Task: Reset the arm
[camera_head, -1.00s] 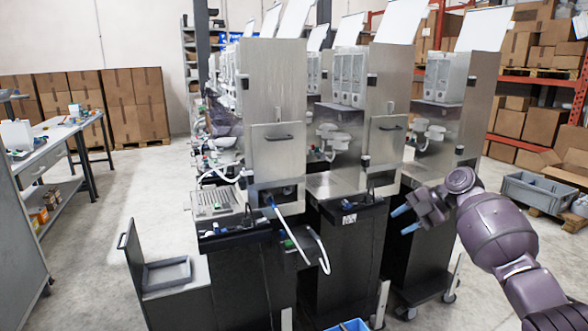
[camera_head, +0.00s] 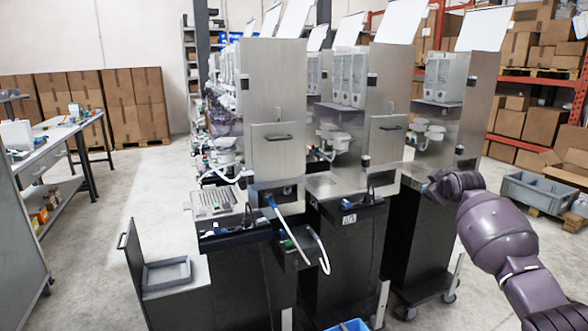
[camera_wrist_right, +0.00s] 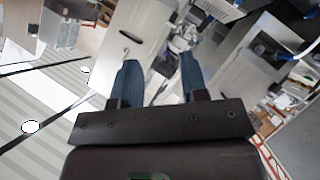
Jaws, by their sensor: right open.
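My right arm comes in from the right in the head view, its purple wrist in front of the rightmost dispenser station (camera_head: 425,225). The right gripper is foreshortened there and its fingers are hard to make out. In the right wrist view my right gripper (camera_wrist_right: 158,65) shows two blue fingers apart, with nothing between them. Steel panels and floor show blurred and tilted beyond the fingertips. My left gripper is in neither view.
A row of steel dispenser stations (camera_head: 278,100) on dark cabinets fills the middle. A grey crate (camera_head: 540,190) lies on a pallet at the right. A workbench (camera_head: 45,150) stands at the left. Open floor (camera_head: 100,220) lies between bench and row.

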